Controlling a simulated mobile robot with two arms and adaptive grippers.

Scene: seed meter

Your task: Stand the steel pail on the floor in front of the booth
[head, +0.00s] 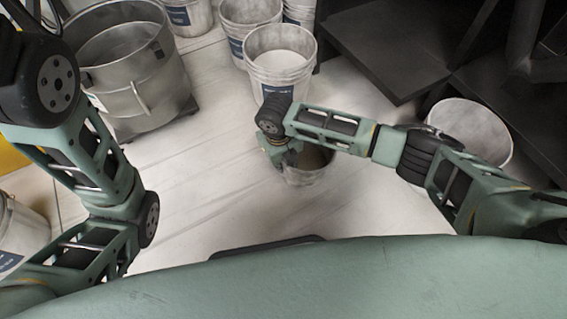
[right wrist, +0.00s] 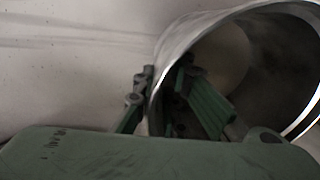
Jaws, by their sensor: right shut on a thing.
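The steel pail (head: 308,172) shows in the middle of the head view, partly hidden by my right gripper (head: 280,150). In the right wrist view the pail (right wrist: 265,65) is at the right, its open mouth and bright metal rim in view. My right gripper (right wrist: 170,100) is shut on the rim, one finger outside the wall and one inside. I cannot tell whether the pail's bottom touches the floor. My left arm (head: 105,165) rises along the left side, and its gripper does not show clearly at the top left edge. I cannot tell which structure is the booth.
A large metal drum (head: 128,85) stands at the upper left. Stacked white buckets (head: 280,70) stand behind the pail. A dark structure (head: 385,50) fills the upper right, with a pale round container (head: 470,132) beside it. The pale floor (head: 200,185) is clear left of the pail.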

